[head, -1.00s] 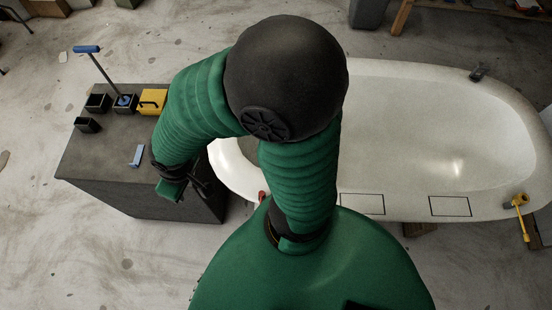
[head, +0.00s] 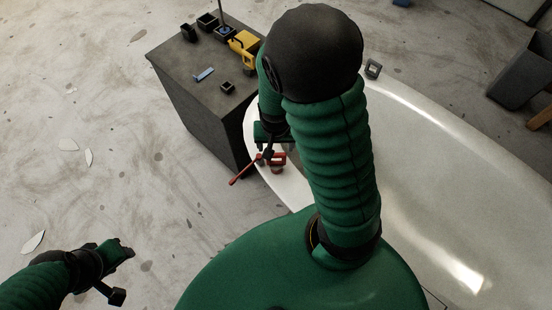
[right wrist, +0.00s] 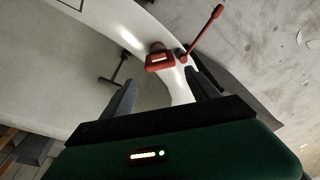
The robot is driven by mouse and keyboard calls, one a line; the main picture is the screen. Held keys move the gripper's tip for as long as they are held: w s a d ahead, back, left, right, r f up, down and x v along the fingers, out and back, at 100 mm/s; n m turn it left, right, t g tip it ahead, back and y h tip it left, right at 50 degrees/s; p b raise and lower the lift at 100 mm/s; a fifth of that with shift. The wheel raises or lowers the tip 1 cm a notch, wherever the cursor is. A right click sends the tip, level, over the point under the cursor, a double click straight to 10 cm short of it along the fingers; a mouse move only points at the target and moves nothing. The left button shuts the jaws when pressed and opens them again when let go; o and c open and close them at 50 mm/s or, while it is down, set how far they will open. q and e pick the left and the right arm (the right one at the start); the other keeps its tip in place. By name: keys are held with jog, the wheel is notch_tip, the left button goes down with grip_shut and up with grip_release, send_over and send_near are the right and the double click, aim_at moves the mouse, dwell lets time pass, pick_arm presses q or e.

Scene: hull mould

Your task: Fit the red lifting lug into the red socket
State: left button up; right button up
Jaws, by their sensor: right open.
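A red block-like fitting (head: 277,160) sits on the near end of the white hull mould's rim, with a thin red lever (head: 243,170) sticking out beside it. In the right wrist view the block (right wrist: 160,61) shows a pale slot, and the lever (right wrist: 203,32) ends in a knob. I cannot tell lug and socket apart. My right gripper (head: 269,147) is open and empty, close to the red fitting; in its wrist view the fitting lies beyond and between the fingers (right wrist: 160,92). My left gripper (head: 122,274) is over the floor at lower left; its finger opening is unclear.
A dark bench (head: 185,75) stands behind, holding black trays, a yellow piece (head: 243,43) and a small blue piece (head: 203,74). The white hull mould (head: 430,170) fills the right, with a grey fitting (head: 372,68) on its rim. The floor at left is open.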

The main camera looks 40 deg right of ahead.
jog(key=b, duration=0.1)
send_near(276, 161)
jog(key=f, duration=0.2)
jog(key=f+b, duration=0.1)
jog(key=f, duration=0.1)
jog(key=w+f, duration=0.1)
jog(key=f, duration=0.1)
jog(key=shift+w+d, duration=0.1)
jog(key=shift+d, duration=0.3)
jog(key=shift+f, duration=0.45)
jog(key=shift+d+f, duration=0.1)
jog(key=shift+f, duration=0.1)
jog(key=shift+d, duration=0.1)
jog(key=c, duration=1.2)
jog(key=o, duration=0.9)
jog(key=c, duration=0.7)
pick_arm(q)
jog(key=x, duration=0.3)
jog(key=shift+w+d+f, duration=0.15)
jog(key=shift+d+f, duration=0.05)
jog(key=shift+d, duration=0.15)
pick_arm(e)
jog(key=shift+c, duration=0.2)
